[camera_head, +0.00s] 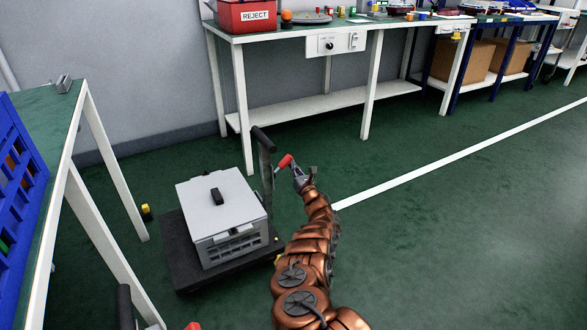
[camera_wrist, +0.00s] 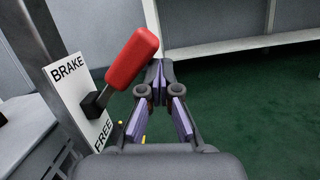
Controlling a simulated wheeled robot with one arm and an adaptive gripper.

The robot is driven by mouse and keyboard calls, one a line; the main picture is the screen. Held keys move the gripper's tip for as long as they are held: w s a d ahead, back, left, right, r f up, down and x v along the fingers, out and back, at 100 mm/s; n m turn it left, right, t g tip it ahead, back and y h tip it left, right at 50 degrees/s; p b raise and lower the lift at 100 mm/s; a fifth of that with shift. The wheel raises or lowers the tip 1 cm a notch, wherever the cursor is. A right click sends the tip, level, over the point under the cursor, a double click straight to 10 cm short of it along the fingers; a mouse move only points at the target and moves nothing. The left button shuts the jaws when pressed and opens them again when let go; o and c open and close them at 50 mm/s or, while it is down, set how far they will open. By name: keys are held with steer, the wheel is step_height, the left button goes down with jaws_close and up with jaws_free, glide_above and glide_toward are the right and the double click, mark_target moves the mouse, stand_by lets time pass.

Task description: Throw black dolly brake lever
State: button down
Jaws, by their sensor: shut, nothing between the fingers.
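The black dolly (camera_head: 178,262) stands on the green floor with a grey case (camera_head: 214,205) on its deck. Its upright post (camera_head: 265,160) has a black handle on top. The brake lever has a red grip (camera_head: 285,161); it also shows in the wrist view (camera_wrist: 133,58), on a dark arm beside a white plate (camera_wrist: 82,95) marked BRAKE above and FREE below. The lever slants up and right, its grip level with BRAKE. My gripper (camera_wrist: 159,80) is shut and empty, just right of the red grip; contact cannot be told. It is small in the head view (camera_head: 303,172).
A white workbench (camera_head: 300,32) with a red REJECT bin (camera_head: 243,15) stands behind. A table (camera_head: 50,115) with a blue crate (camera_head: 15,180) is at left. A second black handle (camera_head: 125,305) shows at the bottom left. The floor at right is clear.

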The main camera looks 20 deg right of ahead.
steer(key=s+d+f, duration=0.4)
steer(key=s+f, duration=0.1)
steer(key=s, duration=0.4)
steer(key=shift+s+d, duration=0.3)
steer(key=shift+d, duration=0.05)
stand_by(0.3)
steer(key=shift+r, duration=0.1)
stand_by(0.3)
